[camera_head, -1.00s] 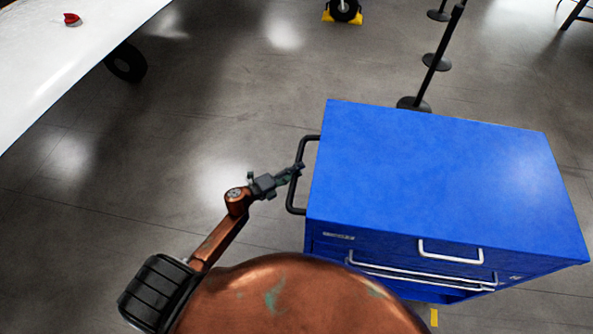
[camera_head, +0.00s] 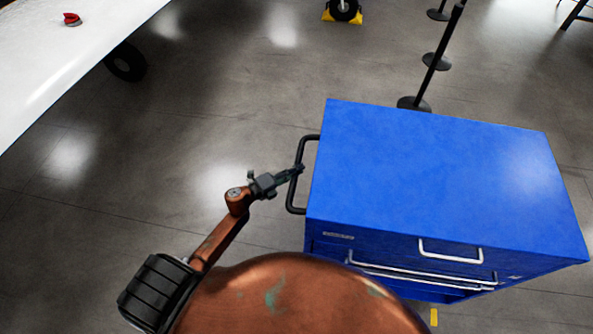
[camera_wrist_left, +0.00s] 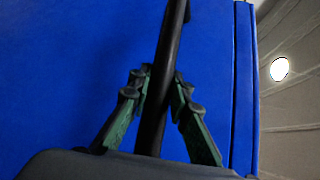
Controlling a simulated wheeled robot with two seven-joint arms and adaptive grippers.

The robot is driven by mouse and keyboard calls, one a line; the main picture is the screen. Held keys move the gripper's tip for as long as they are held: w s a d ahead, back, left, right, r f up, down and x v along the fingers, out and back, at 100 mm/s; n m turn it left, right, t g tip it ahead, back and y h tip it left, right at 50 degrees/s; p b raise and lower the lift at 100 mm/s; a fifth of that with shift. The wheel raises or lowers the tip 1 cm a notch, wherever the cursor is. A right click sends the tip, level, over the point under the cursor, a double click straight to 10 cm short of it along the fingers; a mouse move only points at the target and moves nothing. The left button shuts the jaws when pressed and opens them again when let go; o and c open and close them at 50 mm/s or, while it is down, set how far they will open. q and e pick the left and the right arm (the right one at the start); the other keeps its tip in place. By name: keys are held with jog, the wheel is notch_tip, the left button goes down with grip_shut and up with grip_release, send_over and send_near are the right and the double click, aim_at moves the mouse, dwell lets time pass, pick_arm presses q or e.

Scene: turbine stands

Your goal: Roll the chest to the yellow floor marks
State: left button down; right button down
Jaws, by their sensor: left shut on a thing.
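The blue chest (camera_head: 440,170) stands upright on the floor at the right in the head view, with drawers on its near side. A black bar handle (camera_head: 291,196) sticks out from its left side. My left gripper (camera_head: 297,171) is shut on this handle. In the left wrist view, the two green fingers of the gripper (camera_wrist_left: 160,85) lie either side of the dark handle bar (camera_wrist_left: 160,75), in front of the blue chest side (camera_wrist_left: 60,60). One yellow floor mark (camera_head: 434,316) shows just in front of the chest's near side. My right gripper is not in view.
Black barrier posts with round bases (camera_head: 413,104) stand just behind the chest. A white wing-like surface (camera_head: 70,60) covers the upper left, with a dark wheel (camera_head: 126,62) under it. A wheel with yellow chocks (camera_head: 343,11) is at the back. Floor left of the chest is clear.

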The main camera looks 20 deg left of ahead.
pick_arm(q)
jog(key=a, duration=0.2)
jog(key=shift+s+a+f+b, duration=0.1)
jog(key=shift+s+a+b, duration=0.2)
jog(key=c, duration=2.1)
grip_release()
jog(key=o, duration=0.3)
jog(key=shift+d, duration=0.25)
jog(key=shift+o, duration=0.2)
jog(key=shift+d, duration=0.1)
jog(key=v, duration=1.2)
